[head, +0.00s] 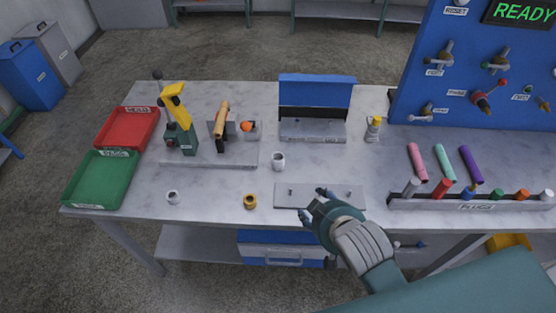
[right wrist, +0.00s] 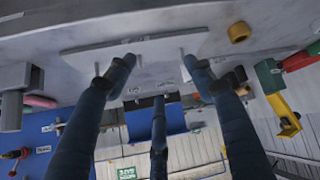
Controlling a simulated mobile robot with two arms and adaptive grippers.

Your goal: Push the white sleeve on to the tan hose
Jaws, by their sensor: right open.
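The tan hose (head: 221,118) stands tilted in a holder on a grey fixture plate (head: 215,163) at the left-middle of the table. A white cylinder (head: 278,161) stands just right of that plate. A smaller white ring (head: 172,197) lies near the front left; I cannot tell for sure which of the two is the white sleeve. My right gripper (head: 314,206) is open and empty over the flat grey plate with pins near the table's front edge. Its spread fingers also show in the right wrist view (right wrist: 159,66). My left gripper is not in view.
A yellow and green clamp (head: 178,118) stands left of the hose. A brass ring (head: 250,201) lies at the front. Red (head: 128,107) and green (head: 78,194) trays are at left, a blue-backed box (head: 316,92) behind, and a plug rack (head: 430,205) at right.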

